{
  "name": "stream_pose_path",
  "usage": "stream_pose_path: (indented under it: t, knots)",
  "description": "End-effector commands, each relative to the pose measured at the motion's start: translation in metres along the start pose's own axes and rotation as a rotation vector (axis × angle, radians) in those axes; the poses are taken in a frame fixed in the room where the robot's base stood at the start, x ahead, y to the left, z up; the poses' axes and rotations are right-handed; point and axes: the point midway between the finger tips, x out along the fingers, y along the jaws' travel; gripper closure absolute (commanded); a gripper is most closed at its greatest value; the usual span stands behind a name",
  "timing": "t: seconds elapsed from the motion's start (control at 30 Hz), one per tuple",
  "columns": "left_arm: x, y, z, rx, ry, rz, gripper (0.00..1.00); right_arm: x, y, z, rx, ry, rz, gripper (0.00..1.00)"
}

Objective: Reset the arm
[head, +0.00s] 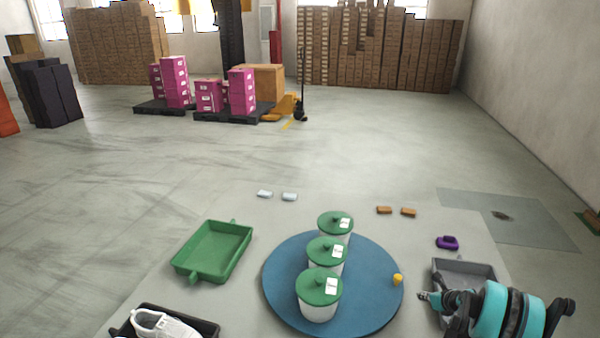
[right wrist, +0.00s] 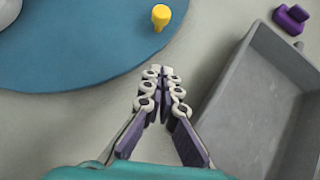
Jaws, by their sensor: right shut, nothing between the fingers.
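My right gripper (head: 424,296) is at the lower right in the head view, by the left rim of the grey tray. In the right wrist view its fingers (right wrist: 163,75) are together with nothing between them. It hangs between the round blue mat (right wrist: 70,50) and the grey tray (right wrist: 245,90). A small yellow piece (right wrist: 160,17) stands on the blue mat's edge, ahead of the fingertips and apart from them. My left gripper does not show.
Three white tubs with green lids (head: 319,284) stand in a row on the mat. A green tray (head: 213,250) and a black tray with a white shoe (head: 165,325) lie left. A purple piece (head: 447,242), brown blocks (head: 384,210) and pale blocks (head: 289,197) lie beyond.

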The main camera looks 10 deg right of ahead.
Motion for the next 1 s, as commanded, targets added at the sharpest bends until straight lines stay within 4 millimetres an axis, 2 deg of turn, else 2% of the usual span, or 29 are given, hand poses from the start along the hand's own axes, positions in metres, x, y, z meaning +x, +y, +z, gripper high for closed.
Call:
stream_pose_path:
  t: [0.07,0.17,0.27,0.4,0.53,0.63,0.77,0.87,1.0]
  knots:
    - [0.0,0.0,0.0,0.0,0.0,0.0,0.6,-0.003,0.006,0.006,-0.029,0.004,0.003,1.0]
    - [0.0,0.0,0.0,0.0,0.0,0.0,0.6,-0.015,0.027,0.028,-0.146,0.017,0.014,1.0]
    - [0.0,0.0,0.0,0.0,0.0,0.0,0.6,-0.037,0.065,0.06,-0.36,0.04,0.033,1.0]
    - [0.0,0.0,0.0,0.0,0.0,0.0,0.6,-0.08,0.133,0.101,-0.736,0.069,0.067,1.0]
    - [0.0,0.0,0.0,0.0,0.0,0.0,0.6,-0.125,0.196,0.122,-1.09,0.085,0.103,1.0]
    - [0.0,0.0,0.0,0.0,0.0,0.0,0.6,-0.161,0.242,0.127,-1.363,0.09,0.131,1.0]
    - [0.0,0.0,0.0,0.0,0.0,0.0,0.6,-0.207,0.297,0.121,-1.72,0.086,0.167,1.0]
    - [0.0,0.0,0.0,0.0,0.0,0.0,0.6,-0.241,0.334,0.107,-1.995,0.076,0.195,1.0]
    - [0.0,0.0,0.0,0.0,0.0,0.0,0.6,-0.283,0.376,0.077,-2.382,0.053,0.228,1.0]
